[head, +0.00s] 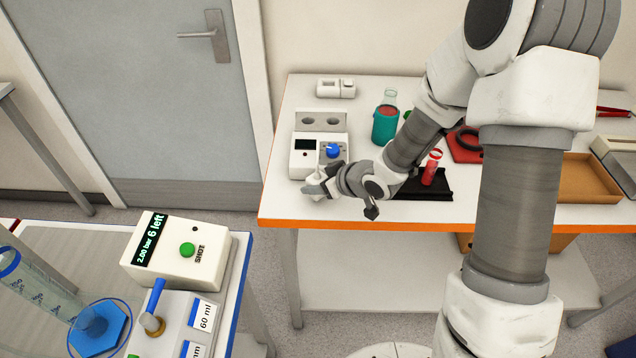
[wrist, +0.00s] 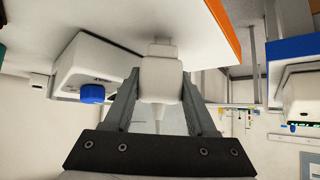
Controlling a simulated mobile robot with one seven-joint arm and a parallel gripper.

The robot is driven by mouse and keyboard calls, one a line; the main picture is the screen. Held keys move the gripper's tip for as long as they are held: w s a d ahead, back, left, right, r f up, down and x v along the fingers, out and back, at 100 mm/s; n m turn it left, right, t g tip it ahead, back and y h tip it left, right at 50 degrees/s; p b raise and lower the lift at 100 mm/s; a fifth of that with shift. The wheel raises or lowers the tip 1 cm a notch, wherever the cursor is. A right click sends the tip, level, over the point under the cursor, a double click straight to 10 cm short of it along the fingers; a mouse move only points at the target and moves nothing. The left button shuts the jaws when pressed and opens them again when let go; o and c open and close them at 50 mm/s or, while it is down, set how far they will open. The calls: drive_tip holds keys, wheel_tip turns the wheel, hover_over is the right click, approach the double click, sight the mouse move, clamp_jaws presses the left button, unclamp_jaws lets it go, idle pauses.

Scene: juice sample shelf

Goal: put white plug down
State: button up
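The white plug (wrist: 161,78) sits between the two grey fingers of my gripper (wrist: 161,88) in the wrist view. The fingers press on its sides, and a thin pale cord or stem trails from it toward the palm. In the head view my gripper (head: 316,187) is low at the front left corner of the white table with the orange edge (head: 350,217). It is just in front of a white device with a dark display and a blue knob (head: 305,161). The plug is hard to make out there. I cannot tell whether it touches the tabletop.
A brown tray (head: 580,178) lies further right. A SHOT device (head: 180,251) stands on the nearer left table.

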drive_tip(key=o, duration=0.5)
drive_tip(key=shift+c, duration=0.2)
drive_tip(key=shift+r, duration=0.1)
drive_tip(key=p+v, duration=0.4)
drive_tip(key=v, duration=0.8)
